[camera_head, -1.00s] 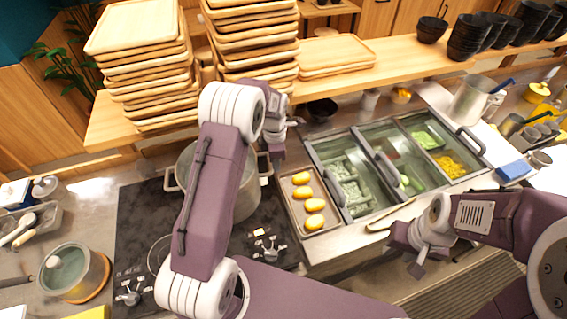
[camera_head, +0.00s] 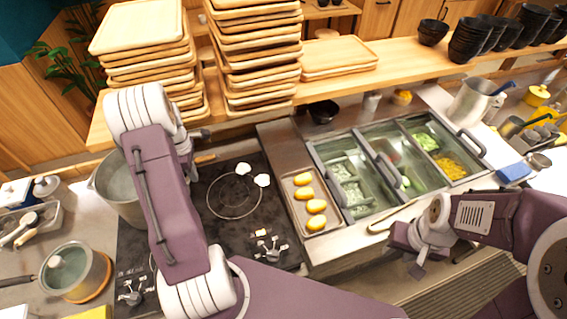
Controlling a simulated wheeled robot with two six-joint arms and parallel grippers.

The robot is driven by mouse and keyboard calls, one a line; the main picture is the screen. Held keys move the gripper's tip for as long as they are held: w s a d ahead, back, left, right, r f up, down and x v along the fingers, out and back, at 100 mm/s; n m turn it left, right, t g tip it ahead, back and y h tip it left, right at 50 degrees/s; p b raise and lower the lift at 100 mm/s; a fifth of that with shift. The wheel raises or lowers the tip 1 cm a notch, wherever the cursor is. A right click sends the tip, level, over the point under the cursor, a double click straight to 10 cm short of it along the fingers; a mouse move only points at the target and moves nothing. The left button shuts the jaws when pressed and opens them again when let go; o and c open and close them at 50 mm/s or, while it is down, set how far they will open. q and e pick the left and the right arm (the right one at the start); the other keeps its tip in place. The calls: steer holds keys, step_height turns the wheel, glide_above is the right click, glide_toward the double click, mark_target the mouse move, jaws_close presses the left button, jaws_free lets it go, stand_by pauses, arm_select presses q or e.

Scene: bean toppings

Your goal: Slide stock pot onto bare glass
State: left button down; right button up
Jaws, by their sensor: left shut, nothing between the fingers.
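The grey metal stock pot (camera_head: 116,188) stands at the back left of the black glass hob (camera_head: 228,225), partly hidden behind my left arm. A ring marking (camera_head: 235,216) on the glass right of the pot is uncovered. My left gripper (camera_head: 188,150) is shut and empty at the pot's right back side; contact is hidden. My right gripper (camera_head: 417,266) hangs in front of the counter, away from the pot; its fingers are unclear.
Two white pieces (camera_head: 262,180) lie by the ring. A tray of yellow items (camera_head: 316,207) and topping bins (camera_head: 365,185) stand right of the hob. A smaller pot (camera_head: 94,272) stands at the front left. Stacked wooden trays (camera_head: 150,40) rise behind.

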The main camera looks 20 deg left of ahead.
arm_select(q)
steer(key=shift+s+a, duration=0.1)
steer(key=shift+a, duration=0.15)
